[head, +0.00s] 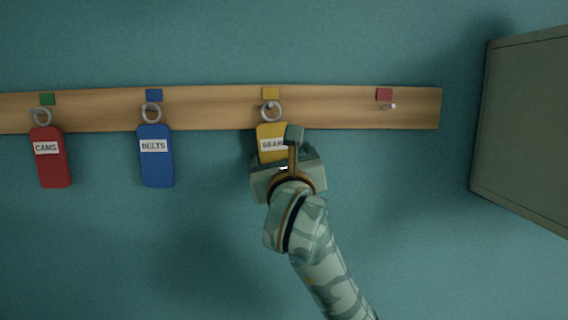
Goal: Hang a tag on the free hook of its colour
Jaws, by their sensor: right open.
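A wooden rail (210,110) holds hooks under coloured squares. A red tag marked CAMS (52,170) hangs by its ring below the green square (47,99). A blue tag marked BELTS (156,171) hangs below the blue square (154,95). A yellow tag (268,131) hangs below the yellow square (271,93); its label is partly hidden. The hook (389,106) under the red square (384,94) is bare. My right gripper (286,153) is open, in front of the yellow tag's lower part; I cannot tell whether it touches. My left gripper is out of view.
A grey-green box-like cabinet (525,125) stands out at the right edge, beyond the rail's end. The teal wall (120,260) below the tags is clear.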

